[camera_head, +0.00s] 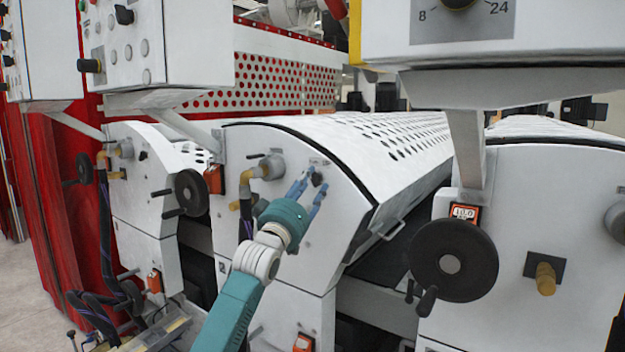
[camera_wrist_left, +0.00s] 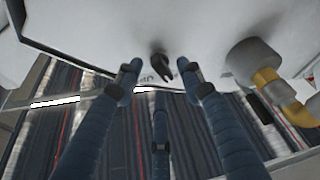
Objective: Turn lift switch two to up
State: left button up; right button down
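A small black switch knob (camera_head: 317,179) sits on the white end panel of the middle machine unit (camera_head: 335,215). My left gripper (camera_head: 309,187) is in front of that panel, with its blue fingers around the knob in the picture. In the left wrist view the black knob (camera_wrist_left: 160,66) shows between and just beyond the tips of my left gripper (camera_wrist_left: 162,78). The fingers are spread and I see a gap on each side of the knob, so the gripper is open. Contact cannot be told. Lettering beside the knob is partly hidden and unreadable. My right gripper is not in view.
Black handwheels (camera_head: 454,260) stick out from the nearby units. A grey fitting with a yellow elbow pipe (camera_wrist_left: 265,75) is right of the knob in the wrist view. A control box (camera_head: 490,28) hangs at the upper right. A handle (camera_head: 394,230) is beside the middle unit.

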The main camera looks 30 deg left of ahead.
pick_arm(q)
jog(key=shift+w+r, duration=0.2)
jog(key=shift+w, duration=0.4)
grip_shut()
